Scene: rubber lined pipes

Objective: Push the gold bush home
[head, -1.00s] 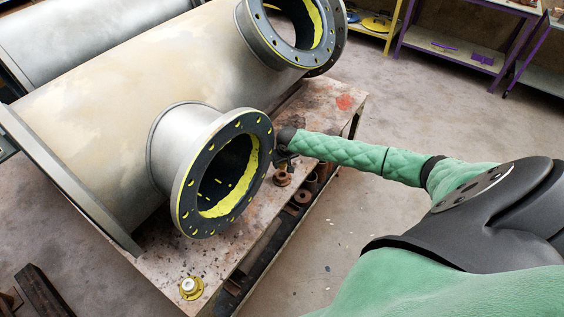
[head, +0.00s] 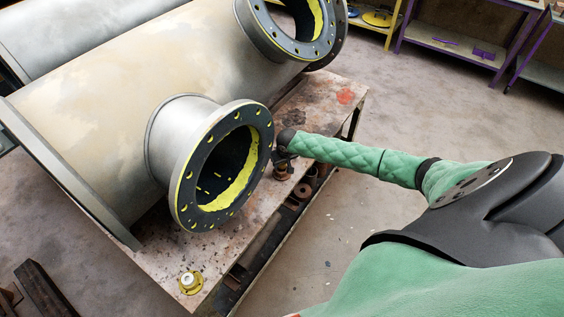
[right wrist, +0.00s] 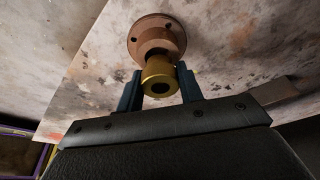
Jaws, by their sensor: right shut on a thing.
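The gold bush (right wrist: 158,77) is a short, bright cylinder with a dark bore. My right gripper (right wrist: 159,73) is shut on it, one dark finger on each side, in the right wrist view. The bush is lined up with a brown flanged housing (right wrist: 154,36) on the bench and overlaps its collar in the picture. How far it sits inside, if at all, I cannot tell. In the head view, my right gripper (head: 284,157) is small and dark beside the pipe flange, over the housing (head: 283,174); the bush cannot be made out there. My left gripper is not in view.
A large pipe (head: 100,110) with a yellow-lined flanged branch (head: 184,187) lies on the stained bench (head: 165,258), close left of my right gripper. A yellow flanged piece with a white top (head: 190,282) stands at the near corner.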

